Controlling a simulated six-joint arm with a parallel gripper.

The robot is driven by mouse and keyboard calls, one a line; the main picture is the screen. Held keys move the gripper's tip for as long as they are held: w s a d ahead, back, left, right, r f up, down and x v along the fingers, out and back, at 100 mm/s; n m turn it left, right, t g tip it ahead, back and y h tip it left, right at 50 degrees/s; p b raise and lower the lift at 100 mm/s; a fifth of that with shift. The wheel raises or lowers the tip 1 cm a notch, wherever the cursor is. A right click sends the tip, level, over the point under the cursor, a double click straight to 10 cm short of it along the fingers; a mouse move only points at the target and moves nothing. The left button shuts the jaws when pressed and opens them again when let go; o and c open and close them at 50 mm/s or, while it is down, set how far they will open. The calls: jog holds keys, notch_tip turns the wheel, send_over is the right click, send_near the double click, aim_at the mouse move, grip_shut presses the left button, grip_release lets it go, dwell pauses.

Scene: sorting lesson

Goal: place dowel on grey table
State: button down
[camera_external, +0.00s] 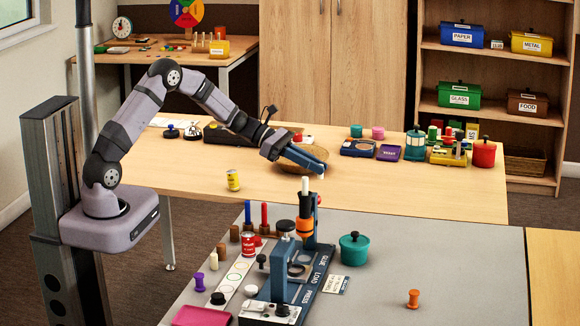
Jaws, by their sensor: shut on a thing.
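My gripper (318,170) has blue fingers and reaches right and slightly down, above the front part of the wooden table. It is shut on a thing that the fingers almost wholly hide. Only a small pale end shows at the fingertips; it may be the dowel, but its shape cannot be made out. The grey table (450,255) fills the front, below and in front of the gripper. A blue peg (248,212) and a red peg (265,217) stand upright at its left part.
A blue press (285,262) with an orange part and a pale upright peg (305,185) stands near the gripper. A teal pot (354,250) and an orange knob (413,299) stand right of it. A woven basket (292,155) lies behind the gripper. The grey table's right side is mostly clear.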

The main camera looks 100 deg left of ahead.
jog(key=s+d+f+m+g+h+p, duration=0.15)
jog(key=d+m+h+p, duration=0.35)
jog(key=d, duration=0.7)
jog(key=s+d+m+g+h+p, duration=0.2)
jog(key=d+p, duration=0.5)
jog(key=d, duration=0.4)
jog(key=s+d+r+m+g+h+p, duration=0.1)
jog(key=s+d+r+m+p, duration=0.15)
jog(key=s+d, duration=0.7)
jog(key=s+d+r+m+g+h+p, duration=0.15)
jog(key=s+d+p, duration=0.35)
jog(key=d, duration=0.8)
notch_tip(320, 180, down, 11)
jog(key=n+b, duration=0.1)
jog(key=b, duration=0.1)
jog(key=shift+s+a+r+b, duration=0.15)
jog(key=shift+s+r+b, duration=0.05)
jog(key=shift+s+b, duration=0.1)
jog(key=shift+f, duration=0.1)
